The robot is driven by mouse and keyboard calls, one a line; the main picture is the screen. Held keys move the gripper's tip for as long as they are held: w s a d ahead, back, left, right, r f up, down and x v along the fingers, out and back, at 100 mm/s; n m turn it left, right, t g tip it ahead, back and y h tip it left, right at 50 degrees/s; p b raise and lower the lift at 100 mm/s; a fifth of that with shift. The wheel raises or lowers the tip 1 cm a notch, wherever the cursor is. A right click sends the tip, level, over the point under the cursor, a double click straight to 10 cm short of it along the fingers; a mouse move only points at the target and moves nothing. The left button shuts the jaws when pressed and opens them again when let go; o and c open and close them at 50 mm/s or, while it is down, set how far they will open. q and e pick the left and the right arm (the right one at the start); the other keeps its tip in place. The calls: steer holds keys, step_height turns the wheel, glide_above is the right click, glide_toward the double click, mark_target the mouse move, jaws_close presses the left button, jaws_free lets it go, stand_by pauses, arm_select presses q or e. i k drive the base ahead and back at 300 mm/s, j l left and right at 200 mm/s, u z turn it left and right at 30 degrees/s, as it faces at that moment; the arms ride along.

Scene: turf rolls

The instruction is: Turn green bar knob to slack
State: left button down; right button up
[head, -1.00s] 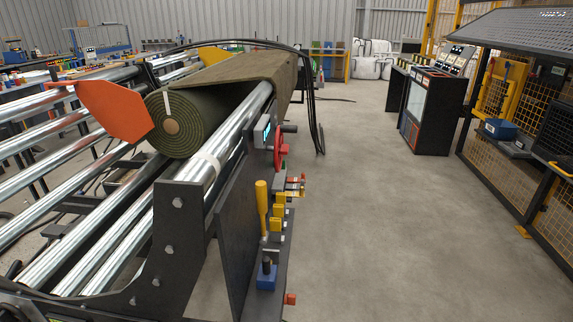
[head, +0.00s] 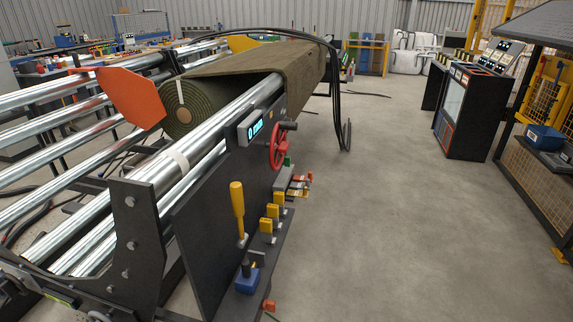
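A small green part (head: 287,161) shows on the machine's side panel, just right of the red handwheel (head: 278,146). It may be the green bar knob, but it is too small and too hidden to read its shape or setting. The dark side panel (head: 205,212) also bears a lit display (head: 256,130) above the handwheel. Neither of my grippers is in view.
A yellow-handled lever (head: 237,209), yellow blocks (head: 266,226) and a blue-based part (head: 247,280) stand along the panel's ledge. A turf roll (head: 190,108) lies on the metal rollers. Black hoses (head: 337,100) hang beyond. Open floor (head: 400,210) lies right; a console (head: 468,110) stands farther back.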

mark_target(286, 160)
steer(key=l+z, duration=0.1)
steer(key=z, duration=0.5)
steer(key=i+l+z, duration=0.2)
steer(key=i, duration=0.55)
steer(key=i+j+z, duration=0.2)
steer(key=i, duration=0.55)
steer(key=i+j+z, duration=0.2)
steer(key=i, duration=0.55)
steer(key=i+z, duration=0.4)
steer(key=i, duration=0.9)
steer(key=i+l, duration=0.15)
steer(key=i, duration=0.95)
steer(key=j+u, duration=0.1)
steer(key=u, duration=2.8)
steer(key=i+j+u, duration=0.2)
steer(key=u, duration=0.15)
steer(key=i+j+u, duration=0.15)
steer(key=u, duration=0.2)
